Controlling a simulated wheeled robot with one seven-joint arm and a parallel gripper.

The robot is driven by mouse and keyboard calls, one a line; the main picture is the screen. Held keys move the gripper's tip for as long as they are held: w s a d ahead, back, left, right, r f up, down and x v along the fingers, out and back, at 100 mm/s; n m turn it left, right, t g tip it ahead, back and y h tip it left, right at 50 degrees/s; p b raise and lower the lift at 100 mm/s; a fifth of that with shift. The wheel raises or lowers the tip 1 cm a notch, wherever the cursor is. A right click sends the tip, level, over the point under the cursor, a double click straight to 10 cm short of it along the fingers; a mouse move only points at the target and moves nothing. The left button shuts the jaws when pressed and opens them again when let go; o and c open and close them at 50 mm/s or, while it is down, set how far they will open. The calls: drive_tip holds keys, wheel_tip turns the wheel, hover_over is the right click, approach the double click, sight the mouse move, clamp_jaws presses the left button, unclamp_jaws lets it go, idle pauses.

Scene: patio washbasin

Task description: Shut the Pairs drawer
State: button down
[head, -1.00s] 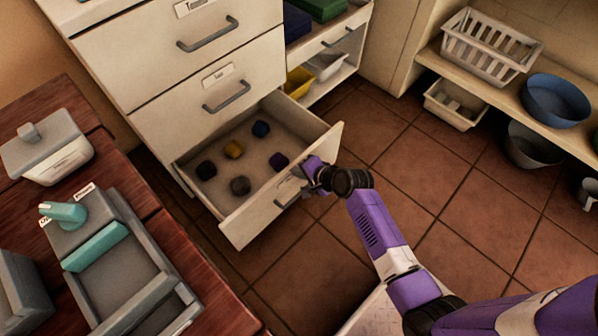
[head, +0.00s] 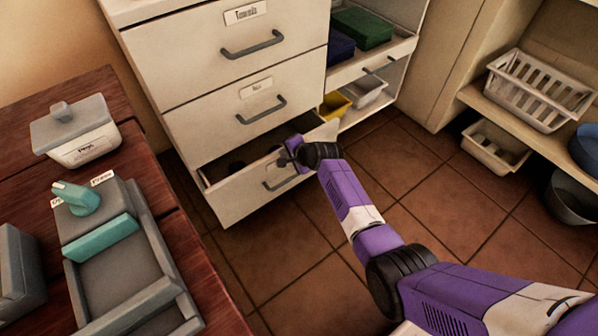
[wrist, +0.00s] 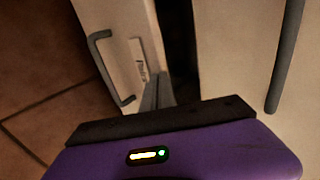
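The bottom drawer (head: 240,196) of the white cabinet is part way open. A narrow dark gap shows above its front, with dark items barely visible inside. Its grey handle (head: 280,178) is on the front. In the wrist view the drawer front (wrist: 125,25) carries a handle (wrist: 103,75) and a label (wrist: 138,62), whose text seems to start with "Pair". My gripper (head: 287,158) is at the drawer front's upper edge, by the handle. In the wrist view its fingers (wrist: 156,92) are close together, at the front and beside the label, not around the handle.
Two closed drawers (head: 245,100) are above. An open shelf unit (head: 385,72) with green, blue, yellow and white containers stands right of them. A wooden counter (head: 100,90) is at left. White baskets (head: 535,92) sit on shelving at right. Tiled floor (head: 400,165) is clear between.

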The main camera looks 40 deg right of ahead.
drive_tip(key=shift+w+b, duration=1.2)
drive_tip(key=shift+w, duration=1.45)
drive_tip(key=shift+s, duration=0.15)
